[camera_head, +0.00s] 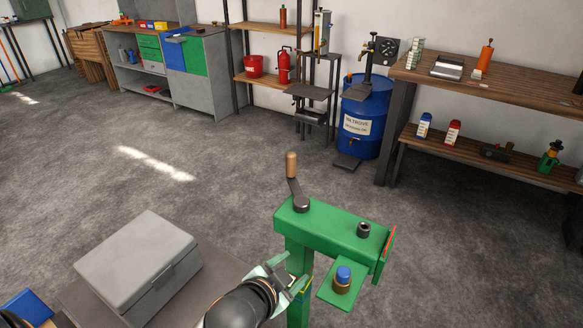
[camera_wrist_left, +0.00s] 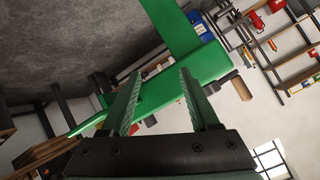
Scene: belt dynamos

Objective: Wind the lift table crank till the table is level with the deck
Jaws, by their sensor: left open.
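A crank with an upright wooden handle (camera_head: 291,165) and a dark arm (camera_head: 296,192) sits on top of a green stand (camera_head: 325,226). The tan handle also shows in the left wrist view (camera_wrist_left: 240,88), beyond the right finger. My left gripper (camera_head: 287,277) is open beside the green post, below the crank and apart from its handle. In the wrist view the jaws (camera_wrist_left: 162,95) are spread with green metal beyond them. A grey box (camera_head: 138,262) rests on a dark grey surface (camera_head: 218,278) left of the stand; I cannot tell whether this is the lift table.
A small green shelf (camera_head: 328,292) on the stand carries a blue-topped knob (camera_head: 343,274). A red strip (camera_head: 389,243) edges the stand's right end. A wooden workbench (camera_head: 510,85), a blue drum (camera_head: 366,112) and grey cabinets (camera_head: 195,90) stand behind. The floor between is clear.

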